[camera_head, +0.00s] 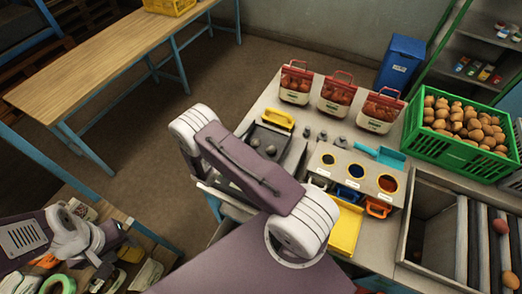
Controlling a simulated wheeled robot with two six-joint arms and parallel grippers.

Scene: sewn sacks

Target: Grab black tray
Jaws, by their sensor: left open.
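A dark, near-black tray (256,133) lies on the grey worktop, with a few grey roundish lumps in it and a yellow handle (278,118) at its far edge. My right arm crosses in front of its near left side and hides part of it. The right gripper itself does not show. My left gripper (112,240) is at the lower left, over a cluttered wooden table, far from the tray. It is open; its fingers are hard to make out among the clutter.
Three red-topped sacks (338,95) stand at the back of the worktop. A green crate (415,125) of potatoes is at the right. A box (352,170) with round holes and a yellow tray (346,230) are right of my arm. A long wooden table (100,65) is at the upper left.

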